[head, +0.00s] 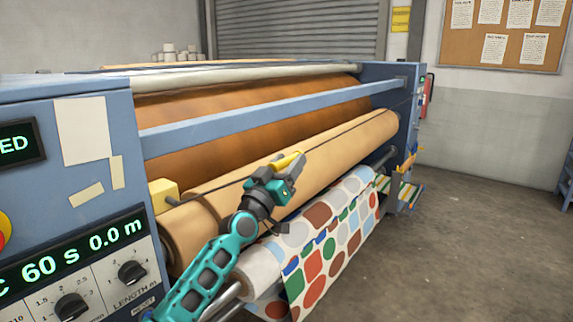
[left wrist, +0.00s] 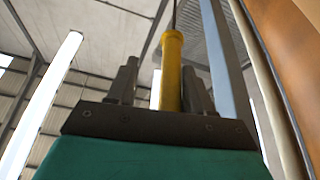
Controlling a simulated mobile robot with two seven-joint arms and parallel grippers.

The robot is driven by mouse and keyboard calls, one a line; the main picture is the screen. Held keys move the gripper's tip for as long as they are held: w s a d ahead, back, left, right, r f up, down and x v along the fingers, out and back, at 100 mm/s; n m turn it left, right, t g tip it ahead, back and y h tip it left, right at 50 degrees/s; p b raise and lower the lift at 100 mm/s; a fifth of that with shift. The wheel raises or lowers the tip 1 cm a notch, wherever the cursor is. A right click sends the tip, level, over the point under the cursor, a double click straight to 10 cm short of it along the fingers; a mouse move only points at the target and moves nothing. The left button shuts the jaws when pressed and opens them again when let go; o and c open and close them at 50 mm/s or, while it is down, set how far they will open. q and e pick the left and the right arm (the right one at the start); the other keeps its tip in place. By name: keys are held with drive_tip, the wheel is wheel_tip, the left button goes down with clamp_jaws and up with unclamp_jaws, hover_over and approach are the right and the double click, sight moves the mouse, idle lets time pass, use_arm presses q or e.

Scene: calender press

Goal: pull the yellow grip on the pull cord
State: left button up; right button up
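The yellow grip (head: 287,160) is a short cylinder on the dark pull cord (head: 345,127), which runs along the front of the press by the pale roller. My left gripper (head: 284,174) is at the yellow grip, partly covering it in the head view. In the left wrist view, the yellow grip (left wrist: 171,72) stands between the two dark fingers of my left gripper (left wrist: 162,80). It is close beside the right finger, with a clear gap to the left finger, so the gripper is open. Whether the right finger touches it I cannot tell. My right gripper is not in view.
A yellow box (head: 163,195) sits at the cord's near end. The blue control cabinet (head: 75,160) stands at left. The pale roller (head: 330,145) and spotted fabric (head: 325,245) are close around my left arm. The floor (head: 480,230) at right is mostly clear.

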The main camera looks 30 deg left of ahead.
use_arm(q)
drive_tip(key=shift+s+f, duration=0.1)
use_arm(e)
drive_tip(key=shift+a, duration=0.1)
use_arm(q)
drive_tip(key=v, duration=1.2)
drive_tip(key=shift+s, duration=0.35)
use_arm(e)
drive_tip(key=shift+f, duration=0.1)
